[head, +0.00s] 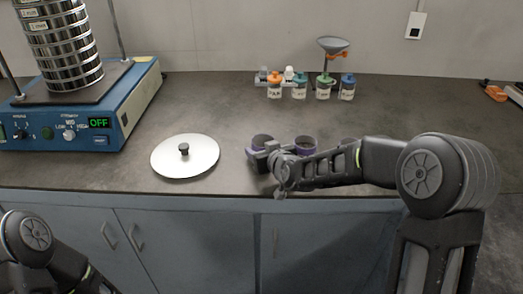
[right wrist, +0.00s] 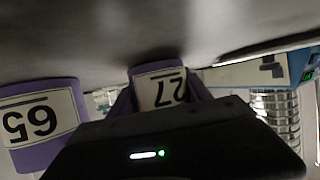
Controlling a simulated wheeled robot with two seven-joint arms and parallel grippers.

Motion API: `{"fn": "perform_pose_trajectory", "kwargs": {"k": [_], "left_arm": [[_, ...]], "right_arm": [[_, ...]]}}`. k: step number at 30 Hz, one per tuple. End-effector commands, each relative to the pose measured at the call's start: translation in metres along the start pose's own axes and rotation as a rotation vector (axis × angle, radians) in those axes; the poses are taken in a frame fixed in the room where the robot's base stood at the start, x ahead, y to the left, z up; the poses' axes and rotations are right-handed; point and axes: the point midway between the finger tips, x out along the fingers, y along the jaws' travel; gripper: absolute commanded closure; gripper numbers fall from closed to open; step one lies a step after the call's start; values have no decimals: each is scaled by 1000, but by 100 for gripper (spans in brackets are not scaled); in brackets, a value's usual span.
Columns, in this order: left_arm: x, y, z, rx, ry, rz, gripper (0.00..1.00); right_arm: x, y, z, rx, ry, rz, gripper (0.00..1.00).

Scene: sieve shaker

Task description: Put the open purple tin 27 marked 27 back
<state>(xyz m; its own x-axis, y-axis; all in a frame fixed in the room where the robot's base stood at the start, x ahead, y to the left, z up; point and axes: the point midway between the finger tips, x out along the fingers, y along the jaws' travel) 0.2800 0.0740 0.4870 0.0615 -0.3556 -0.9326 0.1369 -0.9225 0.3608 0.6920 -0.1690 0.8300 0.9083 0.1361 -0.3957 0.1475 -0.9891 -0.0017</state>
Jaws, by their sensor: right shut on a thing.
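The purple tin 27 (right wrist: 160,88) shows upside down in the right wrist view, with its white label marked 27. In the head view I take it to be the left purple tin (head: 262,140), with an open top. My right gripper (head: 268,158) reaches in from the right and is shut on tin 27. The gripper body hides part of the tin, and I cannot tell whether its base touches the counter. My left gripper is out of view; only part of my left arm shows at the bottom left.
A purple tin marked 65 (right wrist: 38,118) stands beside tin 27; another open purple tin (head: 305,144) shows behind my right arm. The blue sieve shaker (head: 125,105) reads OFF. Several capped jars (head: 299,90) and a funnel stand (head: 332,46) are behind.

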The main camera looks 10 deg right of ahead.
Motion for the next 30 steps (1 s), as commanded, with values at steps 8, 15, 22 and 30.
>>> {"fn": "perform_pose_trajectory", "kwargs": {"k": [8, 15, 22, 30], "left_arm": [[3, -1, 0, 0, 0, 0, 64], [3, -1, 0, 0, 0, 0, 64], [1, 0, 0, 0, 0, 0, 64], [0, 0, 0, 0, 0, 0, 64]], "right_arm": [[1, 0, 2, 0, 0, 0, 36], [1, 0, 2, 0, 0, 0, 21], [0, 0, 1, 0, 0, 0, 21], [-25, 0, -1, 0, 1, 0, 21]]}}
